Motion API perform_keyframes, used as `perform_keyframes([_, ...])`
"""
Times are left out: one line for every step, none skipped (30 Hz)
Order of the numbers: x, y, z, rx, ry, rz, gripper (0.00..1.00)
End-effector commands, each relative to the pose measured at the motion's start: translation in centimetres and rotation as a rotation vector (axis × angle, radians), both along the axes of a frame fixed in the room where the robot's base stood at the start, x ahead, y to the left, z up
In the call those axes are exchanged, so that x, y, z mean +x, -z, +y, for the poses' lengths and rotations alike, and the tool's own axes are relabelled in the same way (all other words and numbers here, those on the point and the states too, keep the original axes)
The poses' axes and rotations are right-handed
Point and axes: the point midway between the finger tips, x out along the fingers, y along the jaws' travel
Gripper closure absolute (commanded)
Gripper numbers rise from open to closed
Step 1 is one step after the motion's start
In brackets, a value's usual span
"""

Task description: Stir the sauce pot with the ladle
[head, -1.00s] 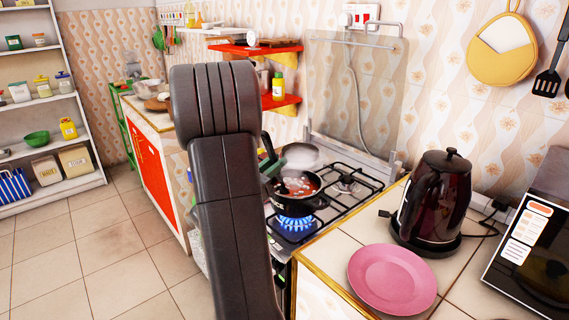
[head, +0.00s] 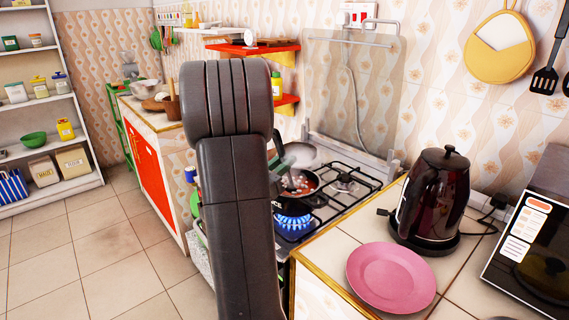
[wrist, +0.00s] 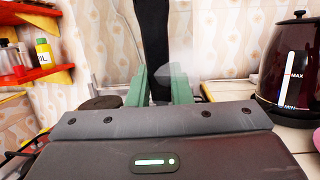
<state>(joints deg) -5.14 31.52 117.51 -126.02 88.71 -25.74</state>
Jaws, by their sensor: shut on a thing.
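The sauce pot (head: 303,198) is a dark pan with red sauce on the lit front burner of the stove in the head view. My gripper (head: 276,168) is partly hidden behind my own arm, just left of and above the pot. In the wrist view its green fingers (wrist: 160,92) are shut on the black ladle handle (wrist: 153,45), which stands roughly upright between them. The ladle handle also shows beside my arm in the head view (head: 278,142). The ladle's bowl cannot be made out clearly, and white steam hangs over the pot.
Blue flame (head: 293,222) burns under the pot. A dark kettle (head: 432,200) and a pink plate (head: 390,277) stand on the counter to the right. Red shelves (head: 285,99) with a yellow bottle (head: 276,86) hang behind the arm.

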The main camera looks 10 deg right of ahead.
Motion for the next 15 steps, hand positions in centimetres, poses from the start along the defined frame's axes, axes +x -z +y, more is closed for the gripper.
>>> perform_keyframes([0.0,0.0,0.0,0.000,0.000,0.000,1.00])
perform_keyframes([0.0,0.0,0.0,0.000,0.000,0.000,1.00])
perform_keyframes([0.0,0.0,0.0,0.000,0.000,0.000,1.00])
perform_keyframes([0.0,0.0,0.0,0.000,0.000,0.000,1.00])
perform_keyframes([0.0,0.0,0.0,0.000,0.000,0.000,1.00])
perform_keyframes([0.0,0.0,0.0,0.000,0.000,0.000,1.00])
perform_keyframes([0.0,0.0,0.0,0.000,0.000,0.000,1.00])
perform_keyframes([0.0,0.0,0.0,0.000,0.000,0.000,1.00])
perform_keyframes([0.0,-0.1,0.0,0.000,0.000,0.000,1.00])
perform_keyframes([0.0,-0.2,0.0,0.000,0.000,0.000,1.00])
perform_keyframes([0.0,-0.3,0.0,0.001,0.000,-0.001,1.00])
perform_keyframes([0.0,-0.5,0.0,0.001,0.000,-0.001,1.00])
perform_keyframes([0.0,-0.7,0.0,0.001,0.000,-0.001,1.00])
perform_keyframes([0.0,-0.9,0.0,0.001,0.000,-0.001,1.00])
perform_keyframes([0.0,-1.2,0.0,0.001,0.000,-0.001,1.00])
